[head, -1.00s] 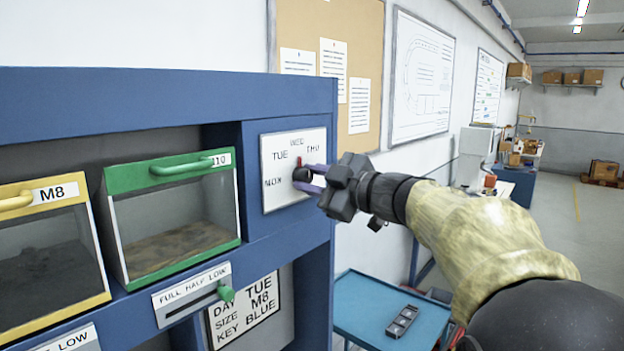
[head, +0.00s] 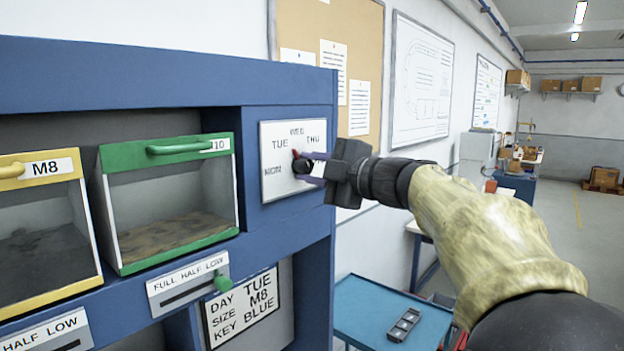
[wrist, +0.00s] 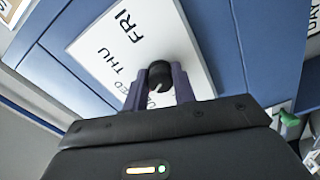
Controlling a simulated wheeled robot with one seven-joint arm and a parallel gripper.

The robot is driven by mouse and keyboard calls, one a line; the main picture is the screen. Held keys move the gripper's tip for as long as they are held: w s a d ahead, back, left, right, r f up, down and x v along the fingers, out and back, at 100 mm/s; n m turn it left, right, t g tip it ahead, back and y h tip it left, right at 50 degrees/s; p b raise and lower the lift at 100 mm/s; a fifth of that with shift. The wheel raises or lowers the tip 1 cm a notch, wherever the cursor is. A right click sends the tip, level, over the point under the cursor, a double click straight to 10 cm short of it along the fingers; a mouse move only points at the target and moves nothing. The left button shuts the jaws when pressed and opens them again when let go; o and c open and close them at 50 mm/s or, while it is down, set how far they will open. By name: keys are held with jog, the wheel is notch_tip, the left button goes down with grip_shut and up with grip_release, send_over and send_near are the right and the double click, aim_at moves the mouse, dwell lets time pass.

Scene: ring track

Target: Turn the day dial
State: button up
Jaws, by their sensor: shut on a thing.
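The day dial is a black knob (head: 302,165) with a red pointer on a white plate (head: 280,190) marked MON, TUE, WED and THU. The red pointer tilts up and left, toward TUE. My gripper (head: 308,168) is shut on the knob, its purple fingers on either side. A card (head: 240,307) below reads DAY TUE, SIZE M8, KEY BLUE.
Left of the dial, the blue cabinet (head: 150,88) holds a green-framed bin (head: 170,205) and a yellow-framed M8 bin (head: 45,235). A slider with a green knob (head: 222,283) is below. A blue cart (head: 375,312) with a dark device stands at lower right.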

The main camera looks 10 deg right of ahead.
jog(key=shift+f+n+b, duration=0.1)
jog(key=shift+n+b, duration=0.9)
jog(key=shift+n, duration=0.7)
jog(key=o, duration=1)
jog(key=b+v, duration=0.5)
jog(key=v, duration=1.2)
jog(key=shift+s+d, duration=0.1)
jog(key=shift+s, duration=0.05)
